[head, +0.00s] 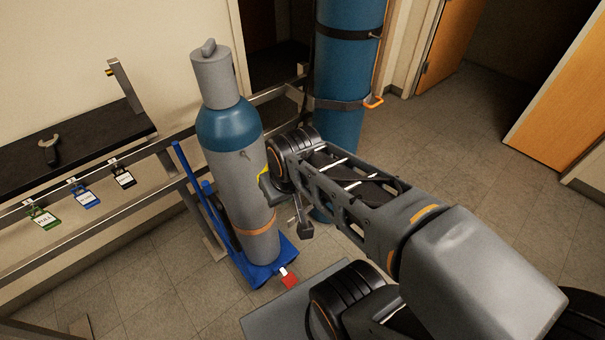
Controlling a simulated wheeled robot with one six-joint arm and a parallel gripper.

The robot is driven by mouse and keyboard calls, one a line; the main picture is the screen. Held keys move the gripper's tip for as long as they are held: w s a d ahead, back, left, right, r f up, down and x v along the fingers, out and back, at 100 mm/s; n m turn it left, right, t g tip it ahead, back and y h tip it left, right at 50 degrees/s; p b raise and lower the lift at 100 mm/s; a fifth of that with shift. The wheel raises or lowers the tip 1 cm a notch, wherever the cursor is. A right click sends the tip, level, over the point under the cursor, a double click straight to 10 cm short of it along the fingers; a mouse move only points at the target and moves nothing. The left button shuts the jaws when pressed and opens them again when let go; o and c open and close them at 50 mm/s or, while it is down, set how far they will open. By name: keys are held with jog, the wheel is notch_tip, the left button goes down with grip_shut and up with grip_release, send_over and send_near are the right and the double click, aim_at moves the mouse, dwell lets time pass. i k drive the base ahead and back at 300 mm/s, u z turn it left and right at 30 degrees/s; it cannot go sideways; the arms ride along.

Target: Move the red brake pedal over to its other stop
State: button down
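The red brake pedal (289,281) sticks out at the front right corner of the blue cylinder cart (262,268), low near the floor. A short pale piece joins it to the cart base. A grey gas cylinder with a blue shoulder (238,185) stands on the cart, held by an orange strap. My gripper (304,230) hangs beside the cylinder's right side, above the pedal and apart from it. My arm hides much of it, so I cannot tell whether its fingers are open or shut.
A large blue cylinder (345,75) is strapped against the wall behind. A rail with several hanging tags and a dark shelf (70,150) is at left. My own body fills the lower right. Floor (150,290) is clear in front left of the cart.

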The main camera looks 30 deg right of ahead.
aim_at(289, 280)
jog(key=u, duration=1.3)
jog(key=k, duration=1.1)
jog(key=z, duration=1.45)
